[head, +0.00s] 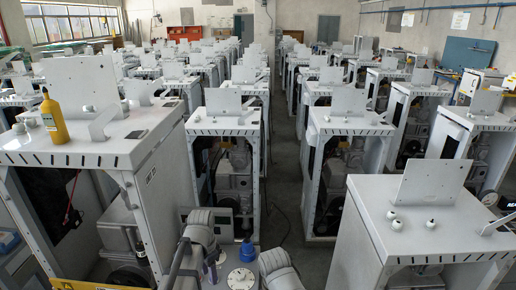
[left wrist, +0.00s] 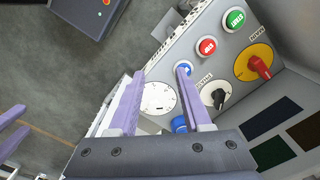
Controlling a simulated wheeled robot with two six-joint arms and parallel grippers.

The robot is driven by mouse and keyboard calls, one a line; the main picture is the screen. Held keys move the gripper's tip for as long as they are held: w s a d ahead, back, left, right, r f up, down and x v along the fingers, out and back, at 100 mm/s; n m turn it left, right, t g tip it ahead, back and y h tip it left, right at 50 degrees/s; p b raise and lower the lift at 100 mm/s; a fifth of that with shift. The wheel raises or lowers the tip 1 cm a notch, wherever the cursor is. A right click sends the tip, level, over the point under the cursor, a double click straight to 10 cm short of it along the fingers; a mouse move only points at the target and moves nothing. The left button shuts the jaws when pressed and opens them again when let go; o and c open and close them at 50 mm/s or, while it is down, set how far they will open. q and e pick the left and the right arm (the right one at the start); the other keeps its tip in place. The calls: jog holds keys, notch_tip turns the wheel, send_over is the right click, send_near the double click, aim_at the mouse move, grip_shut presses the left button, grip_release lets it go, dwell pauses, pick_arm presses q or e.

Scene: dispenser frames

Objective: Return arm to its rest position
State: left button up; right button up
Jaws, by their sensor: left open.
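My left arm comes in at the bottom centre of the head view, bent down close to my body. My left gripper (head: 212,262) shows there only small and partly hidden by its own arm. In the left wrist view the two purple fingers of my left gripper (left wrist: 160,75) stand apart with nothing between them. They are above my own base with its dial and coloured buttons. A rounded link of my right arm shows at the bottom centre of the head view. Two purple finger-like parts (left wrist: 11,130) at the left wrist view's left edge may be my right gripper.
A white dispenser frame (head: 100,150) stands at the near left, with a yellow bottle (head: 54,118) on top. Another frame (head: 415,215) stands at the near right, with small white knobs on top. Rows of frames fill the hall. A narrow aisle of grey floor (head: 285,165) runs between them.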

pick_arm(q)
jog(key=s+d+f+n+y+b, duration=0.1)
jog(key=s+d+f+n+b, duration=0.4)
jog(key=s+d+f+b, duration=0.4)
jog(key=s+f+b, duration=0.2)
jog(key=s+f, duration=0.1)
jog(key=s, duration=0.1)
jog(key=shift+s+d, duration=0.2)
jog(key=shift+d, duration=0.1)
jog(key=shift+o, duration=0.3)
dwell(1.4)
